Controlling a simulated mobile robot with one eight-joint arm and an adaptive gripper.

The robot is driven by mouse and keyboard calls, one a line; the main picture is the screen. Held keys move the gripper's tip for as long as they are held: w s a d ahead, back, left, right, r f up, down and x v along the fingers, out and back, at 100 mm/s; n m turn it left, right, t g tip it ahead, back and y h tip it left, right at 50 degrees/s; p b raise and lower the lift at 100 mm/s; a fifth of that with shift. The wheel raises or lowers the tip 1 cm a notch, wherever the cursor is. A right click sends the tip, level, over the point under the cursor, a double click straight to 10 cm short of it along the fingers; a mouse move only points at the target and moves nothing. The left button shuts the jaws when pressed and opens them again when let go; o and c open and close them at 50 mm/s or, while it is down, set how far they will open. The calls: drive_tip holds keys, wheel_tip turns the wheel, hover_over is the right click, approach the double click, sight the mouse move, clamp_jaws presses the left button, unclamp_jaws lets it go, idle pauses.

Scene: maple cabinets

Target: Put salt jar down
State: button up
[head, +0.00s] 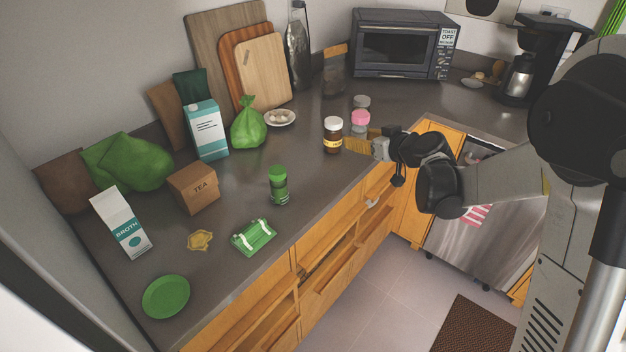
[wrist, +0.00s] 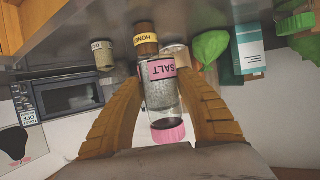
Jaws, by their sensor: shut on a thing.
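The salt jar, clear with grey-white contents, a pink label and a pink lid (head: 360,117), is near the counter's front edge in the head view. In the wrist view the salt jar (wrist: 161,92) appears upside down between the two yellow fingers. My gripper (head: 357,143) is shut on it; the fingers also show in the wrist view (wrist: 158,80). The jar's lower part is hidden behind the fingers in the head view. I cannot tell whether its base touches the counter.
A honey jar (head: 333,135) stands just left of the salt jar, and a grey-lidded jar (head: 362,102) stands behind it. The toaster oven (head: 403,44) is at the back. A green-lidded jar (head: 278,184) stands nearer on the counter. Open counter (head: 310,172) lies between it and the honey jar.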

drive_tip(key=x, duration=0.2)
drive_tip(key=shift+w+a, duration=0.1)
drive_tip(key=shift+a, duration=0.25)
drive_tip(key=b, duration=0.5)
hover_over(311, 177)
wheel_tip(311, 177, down, 7)
drive_tip(key=shift+r, duration=0.1)
drive_tip(key=shift+f+b, duration=0.9)
drive_tip(key=shift+f, duration=1.1)
drive_tip(key=shift+f, duration=0.15)
drive_tip(key=o, duration=1.4)
drive_tip(key=shift+c, duration=0.2)
